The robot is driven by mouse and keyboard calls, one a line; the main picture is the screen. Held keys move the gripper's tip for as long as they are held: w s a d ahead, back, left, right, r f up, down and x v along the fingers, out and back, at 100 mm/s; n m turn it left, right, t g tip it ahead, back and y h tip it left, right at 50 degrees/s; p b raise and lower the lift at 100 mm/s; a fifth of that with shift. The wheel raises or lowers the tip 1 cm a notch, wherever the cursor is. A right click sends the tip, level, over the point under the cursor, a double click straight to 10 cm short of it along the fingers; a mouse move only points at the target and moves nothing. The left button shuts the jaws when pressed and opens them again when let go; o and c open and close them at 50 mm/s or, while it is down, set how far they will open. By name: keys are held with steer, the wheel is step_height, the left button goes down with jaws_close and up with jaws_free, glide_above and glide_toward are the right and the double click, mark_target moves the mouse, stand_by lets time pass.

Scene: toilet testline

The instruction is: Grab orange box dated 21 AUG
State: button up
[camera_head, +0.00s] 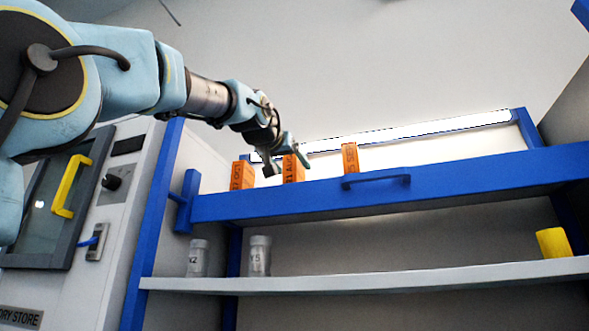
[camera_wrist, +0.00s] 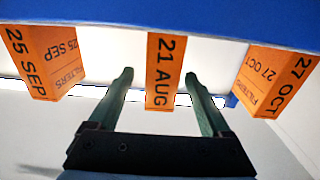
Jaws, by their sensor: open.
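The orange box dated 21 AUG (camera_head: 291,177) stands on the top blue-edged shelf, between two other orange boxes. In the wrist view, the 21 AUG box (camera_wrist: 164,70) lies in the middle of the picture, its dated face towards me. My gripper (camera_wrist: 158,78) is open and empty, with one finger on either side of the box in the picture. In the head view, my gripper (camera_head: 289,167) is in front of the box and partly covers it. I cannot tell whether the fingers touch it.
Orange boxes dated 27 OCT (camera_head: 242,176) and 25 SEP (camera_head: 350,159) stand on either side. The blue shelf front (camera_head: 450,183) has a handle (camera_head: 376,180). Clear jars (camera_head: 259,256) and a yellow cup (camera_head: 552,242) stand on the lower shelf (camera_head: 400,279).

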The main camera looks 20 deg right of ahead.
steer(key=p+x, duration=0.1)
steer(key=x, duration=0.2)
steer(key=shift+w+d+r+p, duration=0.1)
steer(key=shift+w+d+p, duration=0.1)
steer(key=shift+w+p, duration=0.15)
steer(key=shift+s, duration=0.1)
steer(key=shift+c, duration=0.4)
jaws_close()
